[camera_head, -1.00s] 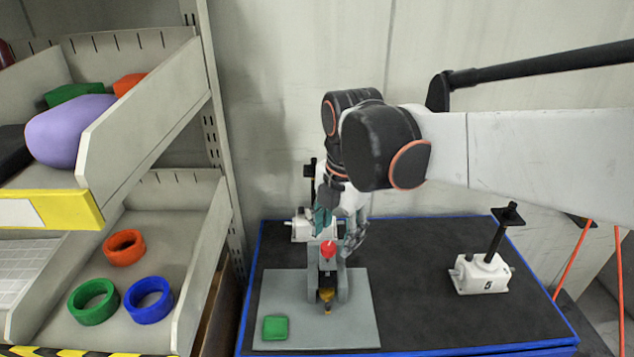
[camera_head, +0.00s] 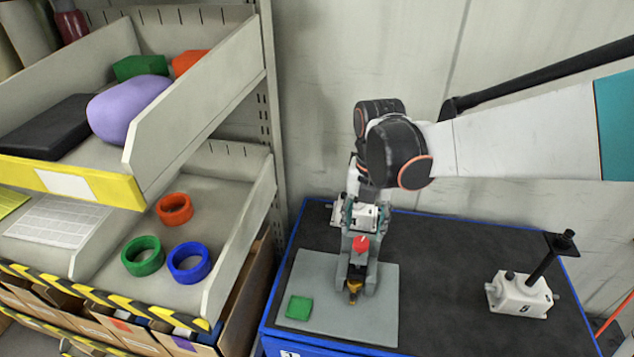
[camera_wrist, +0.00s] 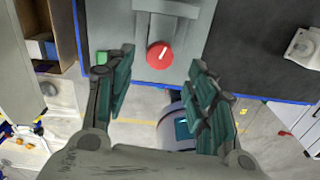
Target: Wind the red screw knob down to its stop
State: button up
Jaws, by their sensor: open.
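The round red screw knob (camera_head: 361,243) tops a grey upright fixture (camera_head: 371,277) on a light grey base plate (camera_head: 330,325). In the wrist view the red knob (camera_wrist: 159,55) shows from above, with a white mark on it. My gripper (camera_head: 357,216) is just behind and above the knob in the head view. In the wrist view the teal fingers of my gripper (camera_wrist: 160,68) are spread wide, one on each side of the knob, apart from it. Nothing is between the fingers but the view of the knob. The screw under the knob is hidden.
A green block (camera_head: 299,308) lies on the plate's left. A shelf with bins (camera_head: 185,120) is on the left.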

aim_at(361, 241)
jog(key=shift+f, duration=2.65)
jog(key=c, duration=1.1)
